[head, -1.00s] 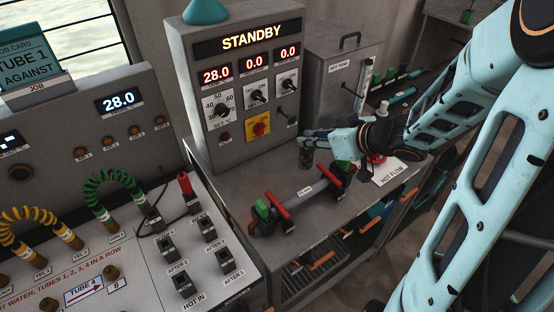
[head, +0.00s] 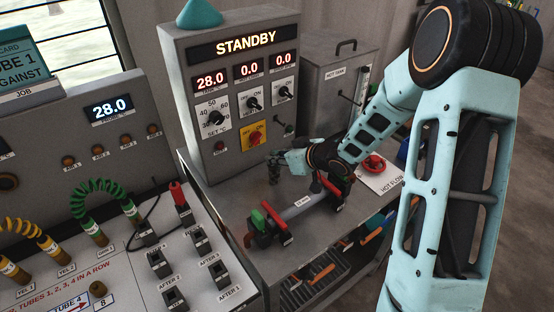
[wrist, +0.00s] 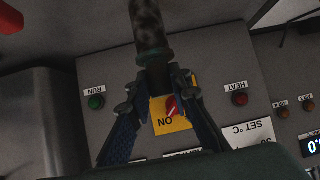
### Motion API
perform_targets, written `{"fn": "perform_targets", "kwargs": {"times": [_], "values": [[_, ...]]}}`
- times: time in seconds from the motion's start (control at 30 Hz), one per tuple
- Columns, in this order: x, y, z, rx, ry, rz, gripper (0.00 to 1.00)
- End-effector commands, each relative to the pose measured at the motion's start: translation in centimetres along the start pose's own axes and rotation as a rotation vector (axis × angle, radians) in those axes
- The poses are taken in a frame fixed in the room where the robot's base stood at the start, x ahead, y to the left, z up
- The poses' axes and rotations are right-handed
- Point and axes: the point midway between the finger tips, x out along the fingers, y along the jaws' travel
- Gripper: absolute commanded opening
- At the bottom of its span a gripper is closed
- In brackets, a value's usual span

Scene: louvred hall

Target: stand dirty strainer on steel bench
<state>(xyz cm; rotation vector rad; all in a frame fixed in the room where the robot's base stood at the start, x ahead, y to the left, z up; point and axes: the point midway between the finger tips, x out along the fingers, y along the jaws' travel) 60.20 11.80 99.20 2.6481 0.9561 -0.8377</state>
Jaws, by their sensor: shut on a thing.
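The dirty strainer is a dark, mottled cylinder with a dull green collar. In the wrist view the strainer (wrist: 149,27) sticks out from between my fingertips toward the top edge, where its end is cut off. My gripper (wrist: 157,78) is shut on its narrow neck. In the head view my gripper (head: 277,160) holds the small, dark strainer (head: 273,176) upright in front of the console, low over the steel bench (head: 232,205). I cannot tell whether its lower end touches the bench.
The console (head: 188,100) reading STANDBY stands close behind my gripper. A clamped tube (head: 296,211) with red and green ends lies in front. A red HOT FLOW knob (head: 373,164) and the hot tank (head: 335,95) are to the right. Bare bench shows left of the tube.

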Motion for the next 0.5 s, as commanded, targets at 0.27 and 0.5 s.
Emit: {"fn": "perform_targets", "kwargs": {"times": [0.27,0.5], "values": [[0.09,-0.01,0.07,-0.002,0.002,0.000,0.00],[0.25,0.00,0.36,-0.001,0.001,0.000,0.29]]}}
